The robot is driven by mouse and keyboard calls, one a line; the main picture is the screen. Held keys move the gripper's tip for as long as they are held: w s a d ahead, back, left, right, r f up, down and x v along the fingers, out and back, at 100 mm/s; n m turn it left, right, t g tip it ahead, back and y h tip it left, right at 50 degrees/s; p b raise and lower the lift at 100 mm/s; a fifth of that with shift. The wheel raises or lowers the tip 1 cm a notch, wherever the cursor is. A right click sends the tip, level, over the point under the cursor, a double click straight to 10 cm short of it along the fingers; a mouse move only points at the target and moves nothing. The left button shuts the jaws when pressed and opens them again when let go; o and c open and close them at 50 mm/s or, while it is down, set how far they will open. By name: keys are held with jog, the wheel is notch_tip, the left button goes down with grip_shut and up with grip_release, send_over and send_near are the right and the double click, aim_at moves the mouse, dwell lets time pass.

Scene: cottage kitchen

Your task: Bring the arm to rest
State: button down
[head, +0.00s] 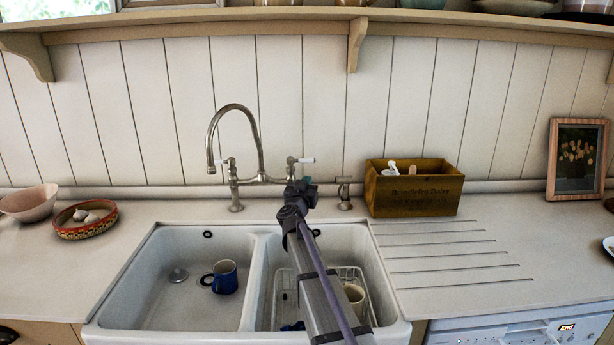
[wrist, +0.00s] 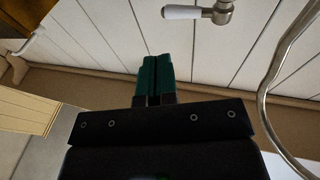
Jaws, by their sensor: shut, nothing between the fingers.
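My arm reaches out over the right basin of the double sink. My gripper (wrist: 154,80) shows in the wrist view with its two green fingers together and nothing between them. In the head view my gripper (head: 307,181) is small, near the right tap handle (head: 302,160), and partly hidden by my own wrist. In the wrist view a white-handled tap lever (wrist: 187,12) is above and right of the fingers, apart from them in the picture. The curved faucet spout (wrist: 268,85) runs down the right side there.
The left basin (head: 160,300) holds a blue mug (head: 224,277). The right basin has a wire rack (head: 285,285) and a cream mug (head: 354,297), partly behind my arm. A wooden box (head: 415,190) stands right of the faucet. The ribbed drainboard (head: 450,255) is clear. A shelf (head: 290,14) runs above.

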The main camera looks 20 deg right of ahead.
jog(key=s+a+f+n+g+y+p, duration=0.1)
jog(key=s+a+f+n+y, duration=0.2)
jog(key=s+a+y, duration=0.35)
jog(key=s+a+f+n+g+y+p, duration=0.1)
jog(key=s+a+f+n+y+p, duration=0.2)
jog(key=a, duration=0.6)
jog(key=s+a+f+n+g+y, duration=0.2)
jog(key=s+a+n+y, duration=0.3)
jog(key=a, duration=0.3)
jog(key=s+f+m+g, duration=0.1)
jog(key=s+f+g, duration=0.1)
jog(key=s+g, duration=0.2)
jog(key=s+f+m+g+h+p, duration=0.1)
jog(key=s+f+g, duration=0.1)
jog(key=s, duration=0.9)
jog(key=s+f+m+g+p, duration=0.1)
jog(key=s+f+g, duration=0.1)
jog(key=s+g, duration=0.3)
jog(key=shift+s+f+g+h, duration=0.15)
jog(key=shift+s+f+h, duration=0.05)
jog(key=shift+s, duration=0.7)
jog(key=shift+s+f+g+h, duration=0.15)
jog(key=shift+s, duration=0.7)
jog(key=shift+w, duration=0.1)
